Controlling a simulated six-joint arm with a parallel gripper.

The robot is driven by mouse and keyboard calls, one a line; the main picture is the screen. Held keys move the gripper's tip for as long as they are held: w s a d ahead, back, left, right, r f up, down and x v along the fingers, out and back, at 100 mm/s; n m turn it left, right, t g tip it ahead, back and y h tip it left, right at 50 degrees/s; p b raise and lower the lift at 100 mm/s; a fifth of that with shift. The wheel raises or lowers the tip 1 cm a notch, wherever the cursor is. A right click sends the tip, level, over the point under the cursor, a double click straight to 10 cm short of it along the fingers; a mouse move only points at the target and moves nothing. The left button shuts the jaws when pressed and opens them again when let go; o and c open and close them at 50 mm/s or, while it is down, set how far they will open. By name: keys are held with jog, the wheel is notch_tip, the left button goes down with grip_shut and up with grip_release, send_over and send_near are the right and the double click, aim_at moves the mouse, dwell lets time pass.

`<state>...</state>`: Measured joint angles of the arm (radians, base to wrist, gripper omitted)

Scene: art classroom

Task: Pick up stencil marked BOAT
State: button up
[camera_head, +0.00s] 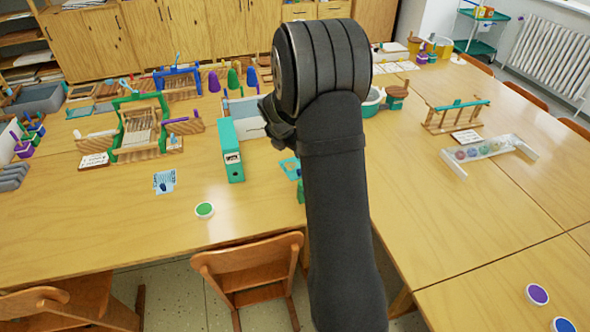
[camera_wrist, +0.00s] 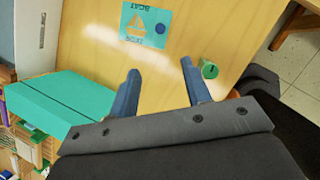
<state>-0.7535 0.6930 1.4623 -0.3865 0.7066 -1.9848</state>
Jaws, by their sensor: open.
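The teal stencil (camera_wrist: 146,27) marked BOAT lies flat on the wooden table in the wrist view, its lettering upside down. It has a boat-shaped cut-out and a round blue spot or knob at its right side. In the head view a teal card (camera_head: 289,167), seemingly this stencil, is partly hidden by my arm. My gripper (camera_wrist: 160,66) is open and empty; its two blue-grey fingers point toward the stencil, apart from it in the picture. In the head view my fingers are hidden behind my arm.
A teal box file (camera_head: 231,152) stands upright left of the teal card. A small green object (camera_wrist: 209,70) is near my right finger. Another blue card (camera_head: 164,182) and a green-topped disc (camera_head: 204,210) lie farther left. A wooden chair (camera_head: 248,268) stands at the front edge.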

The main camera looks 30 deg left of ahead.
jog(key=x, duration=1.6)
jog(key=shift+w+d, duration=0.1)
jog(key=shift+w, duration=0.05)
grip_shut()
